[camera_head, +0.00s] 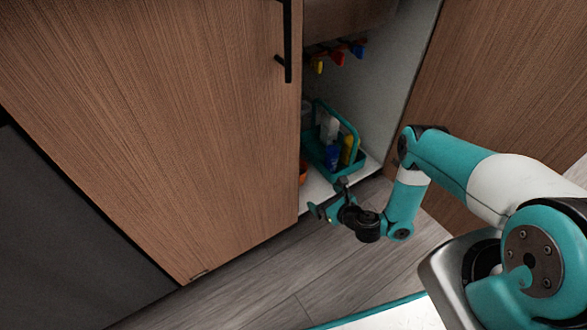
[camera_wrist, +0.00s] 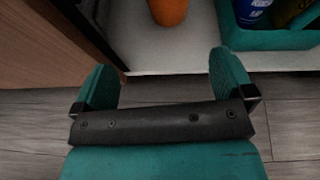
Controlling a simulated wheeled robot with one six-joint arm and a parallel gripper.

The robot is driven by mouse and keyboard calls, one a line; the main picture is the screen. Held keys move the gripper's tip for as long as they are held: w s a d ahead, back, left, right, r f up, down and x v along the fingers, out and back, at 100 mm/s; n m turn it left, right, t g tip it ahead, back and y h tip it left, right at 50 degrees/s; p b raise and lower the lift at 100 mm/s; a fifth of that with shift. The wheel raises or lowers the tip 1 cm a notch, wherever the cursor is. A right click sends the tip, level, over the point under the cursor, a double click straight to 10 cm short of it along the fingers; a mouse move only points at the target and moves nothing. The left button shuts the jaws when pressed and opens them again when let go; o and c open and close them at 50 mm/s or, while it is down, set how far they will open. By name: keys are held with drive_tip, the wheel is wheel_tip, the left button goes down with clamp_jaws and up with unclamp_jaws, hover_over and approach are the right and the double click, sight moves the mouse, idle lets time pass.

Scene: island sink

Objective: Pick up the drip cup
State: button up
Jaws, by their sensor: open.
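An orange cup (camera_wrist: 168,10), which appears to be the drip cup, stands on the white cabinet floor (camera_wrist: 178,48) at the top of the wrist view, cut off by the frame edge. In the head view only a sliver of the orange cup (camera_head: 303,171) shows beside the cabinet door. My gripper (camera_wrist: 164,70) is open and empty, its two teal fingers spread below the cup in the wrist view, with a gap between them and it. In the head view my gripper (camera_head: 328,198) is just in front of the cabinet opening.
A teal caddy (camera_head: 318,150) with bottles stands right of the cup; its corner shows in the wrist view (camera_wrist: 270,40). A wooden door (camera_head: 160,120) with a black handle (camera_head: 286,45) bounds the opening's left. Colored valve handles (camera_head: 337,57) are above.

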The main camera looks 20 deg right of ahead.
drive_tip(key=f+m, duration=0.1)
drive_tip(key=b, duration=1.1)
approach(302, 181)
drive_tip(key=b+x, duration=0.2)
drive_tip(key=x, duration=0.1)
drive_tip(key=b+x, duration=0.2)
drive_tip(key=x, duration=0.1)
drive_tip(key=shift+s+a, duration=0.15)
drive_tip(key=shift+a, duration=0.25)
drive_tip(key=b+x, duration=0.2)
drive_tip(key=x, duration=0.1)
drive_tip(key=b+x, duration=0.2)
drive_tip(key=shift+w+d+r, duration=0.1)
drive_tip(key=shift+w+d, duration=0.1)
drive_tip(key=shift+d, duration=0.1)
drive_tip(key=shift+c, duration=0.5)
drive_tip(key=c, duration=0.7)
